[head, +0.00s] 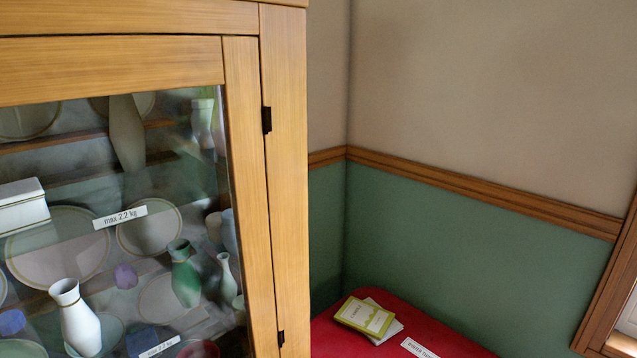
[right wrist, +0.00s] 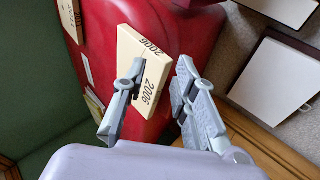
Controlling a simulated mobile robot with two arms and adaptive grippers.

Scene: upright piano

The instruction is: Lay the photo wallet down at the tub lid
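The photo wallet (right wrist: 129,48) is a cream, box-like thing marked "2006" on two faces. It shows in the right wrist view in front of the red top. My right gripper (right wrist: 160,68) has its fingers spread, one on each side of the wallet's near edge. The left finger overlaps the wallet; the right fingertip is close to its corner. I cannot tell whether both fingers touch it. The red top (head: 437,346), likely the tub lid, shows at the bottom of the head view with a white label. My left gripper is in neither view.
A green-yellow book (head: 364,316) lies on a pale one on the red top by the corner. A glass-fronted wooden cabinet (head: 240,150) full of vases and plates fills the left. In the right wrist view a pale panel (right wrist: 262,85) with a dark edge stands at right.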

